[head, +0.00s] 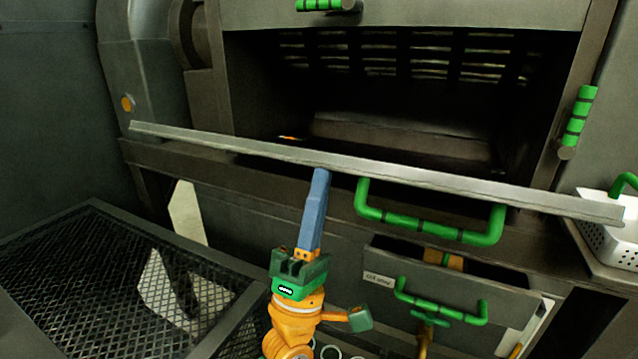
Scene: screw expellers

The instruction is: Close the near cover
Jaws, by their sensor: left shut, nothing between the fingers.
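The near cover (400,172) is a grey metal panel seen almost edge-on. It slants across the view in front of the dark machine opening and stands open, with a green bar handle (430,228) below its edge. My left gripper (320,176) has blue fingers pressed together, with nothing between them. It points up, and its tips overlap the cover's lower edge in the picture, left of the handle. I cannot tell whether they touch. My right gripper is not in view.
Below is a partly open drawer (455,268) with a green handle (440,305). A mesh-topped frame (80,265) stands at the left. A white perforated basket (612,238) sits at the right edge. Another green handle (578,118) is on the right frame.

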